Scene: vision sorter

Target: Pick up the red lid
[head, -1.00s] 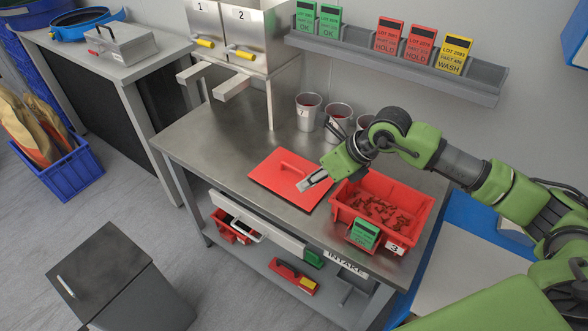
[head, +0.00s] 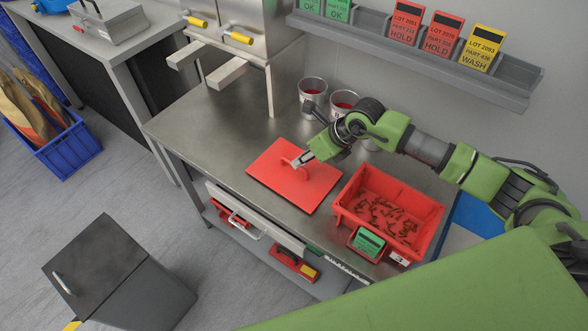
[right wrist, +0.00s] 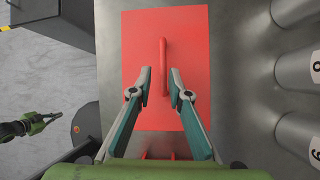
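The red lid (head: 318,194) is a flat red plate with a raised bar handle, lying on the metal table. It fills the middle of the right wrist view (right wrist: 135,50). My right gripper (head: 299,162) is over the lid at its handle. In the right wrist view my right gripper (right wrist: 160,78) has its fingers apart, one on each side of the handle (right wrist: 163,55), with gaps showing. What seems to be my left gripper (right wrist: 12,130) shows small at the left edge of that view; its fingers are unclear. It is not seen in the head view.
An open red bin (head: 420,240) of small brown-red parts stands right of the lid, with a green card (head: 368,243) at its front. Metal cups (head: 312,92) stand behind. A hopper's chutes (head: 227,73) overhang the table's back left. Table left of the lid is clear.

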